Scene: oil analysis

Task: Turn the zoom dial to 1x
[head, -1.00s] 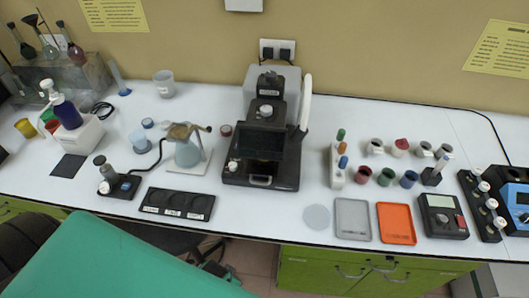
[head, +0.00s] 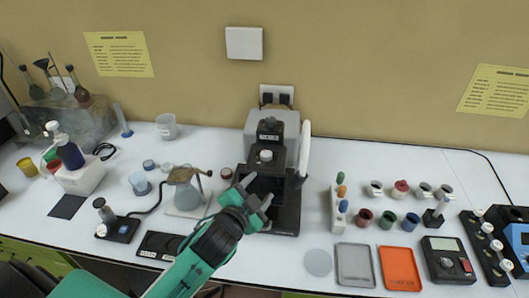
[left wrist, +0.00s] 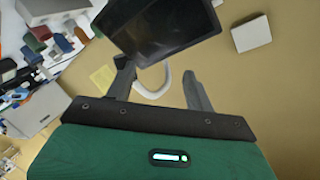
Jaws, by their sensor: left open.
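The black instrument (head: 287,215) stands at the middle of the table. A pale round knob (head: 266,155) sits on its upper front; I cannot read any zoom marks. The small knob at its lower left front is hidden behind my arm. My left gripper (head: 257,191) is open and empty in front of the instrument's dark screen. In the left wrist view, the dark screen (left wrist: 165,28) is at the top, beyond the open fingers (left wrist: 159,82). A white curved part (left wrist: 153,82) shows between them. My right gripper is out of view.
A white upright arm (head: 303,150) rises at the instrument's right. A bottle rack (head: 339,210), a grey tray (head: 355,264) and an orange tray (head: 400,268) lie to the right.

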